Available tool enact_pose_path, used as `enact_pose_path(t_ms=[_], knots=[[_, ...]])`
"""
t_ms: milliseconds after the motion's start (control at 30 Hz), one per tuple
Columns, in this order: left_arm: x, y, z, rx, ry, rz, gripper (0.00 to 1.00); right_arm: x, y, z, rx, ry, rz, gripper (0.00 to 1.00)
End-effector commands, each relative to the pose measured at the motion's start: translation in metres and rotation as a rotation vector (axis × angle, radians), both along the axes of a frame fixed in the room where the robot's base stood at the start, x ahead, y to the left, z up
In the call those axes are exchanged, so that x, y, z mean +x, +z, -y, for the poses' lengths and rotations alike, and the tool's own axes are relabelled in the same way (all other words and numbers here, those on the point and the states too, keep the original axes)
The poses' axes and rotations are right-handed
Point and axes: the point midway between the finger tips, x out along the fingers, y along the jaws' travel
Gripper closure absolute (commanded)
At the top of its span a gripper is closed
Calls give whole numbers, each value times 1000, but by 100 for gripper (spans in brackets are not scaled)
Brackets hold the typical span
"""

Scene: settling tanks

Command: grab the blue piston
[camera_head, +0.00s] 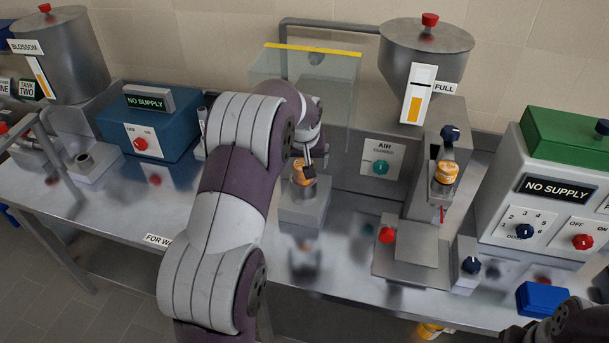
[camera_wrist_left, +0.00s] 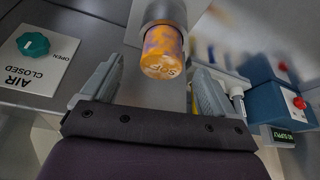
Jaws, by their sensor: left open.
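My left gripper (camera_head: 306,164) is open at a small grey stand (camera_head: 303,209) in the middle of the bench. An orange cylinder (camera_head: 299,179) with purple-blue patches and lettering is at its fingers. In the left wrist view this cylinder (camera_wrist_left: 164,52) shows between the parted fingers of the gripper (camera_wrist_left: 157,75), with a gap on each side. Nothing in view can be told for sure as the blue piston. A dark blue knob (camera_head: 450,133) is above another orange jar (camera_head: 447,172) under the steel hopper.
A clear guard box (camera_head: 345,75) stands behind my left arm. An AIR panel (camera_head: 382,160) with a teal knob is right of the stand. A green-topped NO SUPPLY cabinet (camera_head: 558,190) is at the right. A blue block (camera_head: 541,299) lies near the front edge.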

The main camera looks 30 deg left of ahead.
Motion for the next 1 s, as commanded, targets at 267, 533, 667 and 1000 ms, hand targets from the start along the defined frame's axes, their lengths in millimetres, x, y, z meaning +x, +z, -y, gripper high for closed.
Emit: enact_pose_path(t_ms=[267,533,667,1000], knots=[[13,-35,-8,0,0,-1,12,0,16,0,0,0,1,57],[14,-37,-8,0,0,0,38,0,15,0,0,0,0,57],[13,-36,-8,0,0,0,80,0,15,0,0,0,0,57],[14,-34,-8,0,0,1,100,0,14,0,0,0,1,57]])
